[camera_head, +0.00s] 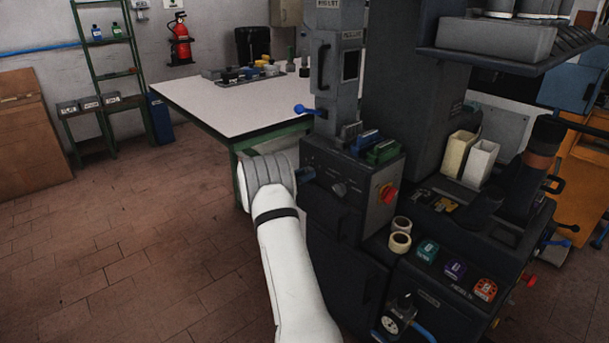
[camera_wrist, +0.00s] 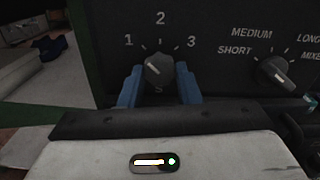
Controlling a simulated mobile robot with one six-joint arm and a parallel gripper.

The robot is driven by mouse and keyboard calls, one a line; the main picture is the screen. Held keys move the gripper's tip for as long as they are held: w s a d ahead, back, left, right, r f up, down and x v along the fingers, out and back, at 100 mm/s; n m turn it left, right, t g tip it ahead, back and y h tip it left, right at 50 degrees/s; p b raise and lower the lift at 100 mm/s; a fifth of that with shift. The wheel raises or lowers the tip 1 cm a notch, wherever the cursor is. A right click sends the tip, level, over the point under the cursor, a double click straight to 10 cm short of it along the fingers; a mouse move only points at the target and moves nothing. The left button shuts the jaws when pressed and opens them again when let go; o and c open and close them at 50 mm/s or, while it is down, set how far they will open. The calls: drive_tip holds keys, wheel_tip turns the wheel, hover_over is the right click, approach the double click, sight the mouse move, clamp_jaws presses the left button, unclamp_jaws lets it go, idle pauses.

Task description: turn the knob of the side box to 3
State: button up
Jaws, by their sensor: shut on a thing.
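The side box (camera_head: 357,188) is a dark box on the front of the machine. In the wrist view its dark round knob (camera_wrist: 159,70) has marks 1, 2 and 3 around it, with 1 at upper left, 2 at top and 3 at upper right. The knob's pale pointer line slants to the upper left, toward 1. The two blue fingers of my gripper (camera_wrist: 160,84) are shut on the knob, one on each side. In the head view my gripper (camera_head: 306,175) is at the box's left face, and the gripped knob is hidden there.
A second knob (camera_wrist: 275,72), marked SHORT, MEDIUM and LONG, is right of the gripped one. A red button (camera_head: 388,193) is on the box's right face. A white-topped table (camera_head: 225,105) stands behind my arm. The floor at left is clear.

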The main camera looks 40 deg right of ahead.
drive_tip(key=shift+a+f+b, duration=0.1)
drive_tip(key=shift+a+b, duration=0.05)
drive_tip(key=shift+b, duration=0.25)
drive_tip(key=shift+w+a+m+b, duration=0.1)
drive_tip(key=shift+w+m+b, duration=0.05)
drive_tip(key=shift+m+b, duration=4.85)
drive_tip(key=shift+w+a+m+b, duration=0.15)
drive_tip(key=shift+m+b, duration=3.75)
drive_tip(key=shift+b, duration=2.1)
drive_tip(key=shift+d, duration=0.1)
drive_tip(key=o, duration=0.7)
drive_tip(key=shift+o, duration=1.4)
drive_tip(key=shift+r, duration=0.2)
